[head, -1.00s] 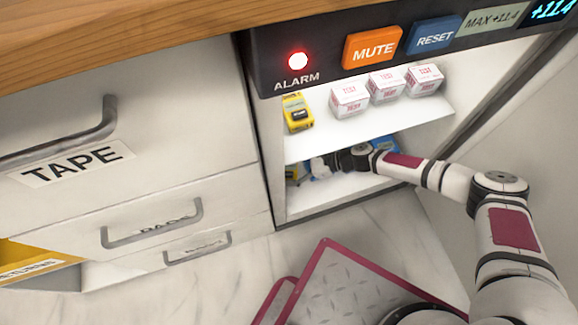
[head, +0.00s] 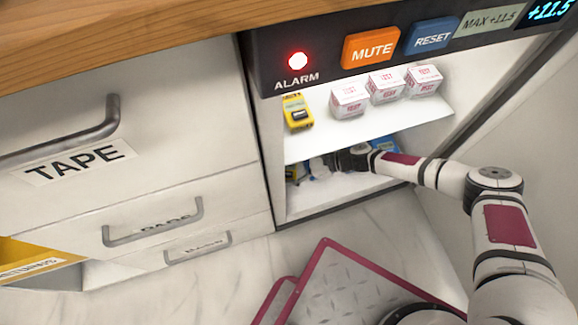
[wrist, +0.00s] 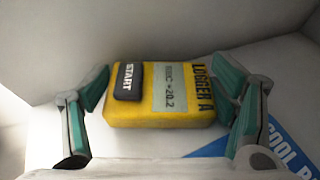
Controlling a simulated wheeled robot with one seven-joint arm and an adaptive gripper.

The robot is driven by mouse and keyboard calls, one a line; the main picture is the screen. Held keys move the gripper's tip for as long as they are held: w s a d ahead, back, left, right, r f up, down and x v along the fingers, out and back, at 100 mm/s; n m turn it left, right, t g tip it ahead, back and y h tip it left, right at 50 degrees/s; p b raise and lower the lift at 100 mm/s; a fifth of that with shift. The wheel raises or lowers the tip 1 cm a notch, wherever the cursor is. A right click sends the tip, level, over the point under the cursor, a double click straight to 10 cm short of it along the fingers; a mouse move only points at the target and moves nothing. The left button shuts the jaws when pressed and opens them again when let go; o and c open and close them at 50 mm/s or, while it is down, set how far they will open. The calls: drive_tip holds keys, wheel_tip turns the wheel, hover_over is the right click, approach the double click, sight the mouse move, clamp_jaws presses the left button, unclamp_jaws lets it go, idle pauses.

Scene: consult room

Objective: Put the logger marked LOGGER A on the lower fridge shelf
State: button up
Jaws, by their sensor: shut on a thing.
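The yellow logger marked LOGGER A (wrist: 150,112) fills the middle of the wrist view, with a dark START button and a grey display. My gripper (wrist: 163,82) is shut on it, with one green-padded finger at each side. In the head view my gripper (head: 318,167) is inside the lower fridge compartment, low over the lower shelf (head: 335,193). A bit of yellow shows at its left. I cannot tell whether the logger touches the shelf.
Another yellow device (head: 297,113) stands on the upper shelf (head: 405,122), beside white TEST boxes (head: 386,87). A blue cool pack (wrist: 283,150) lies close to the right finger. The lower shelf's front is clear. The red alarm light (head: 298,61) is lit.

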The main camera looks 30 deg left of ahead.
sight(309, 169)
drive_tip(key=shift+s+d+f, duration=0.1)
drive_tip(key=shift+f, duration=0.45)
drive_tip(key=shift+s+d+f, duration=0.1)
drive_tip(key=shift+f, duration=0.45)
drive_tip(key=o, duration=1.4)
drive_tip(key=v, duration=0.2)
drive_tip(key=r+v, duration=0.1)
drive_tip(key=v, duration=0.4)
drive_tip(key=shift+w+a+r, duration=0.15)
drive_tip(key=shift+w+a, duration=0.05)
drive_tip(key=shift+a, duration=0.25)
drive_tip(key=shift+w+d+r, duration=0.2)
drive_tip(key=shift+d+r, duration=0.2)
drive_tip(key=shift+r, duration=0.05)
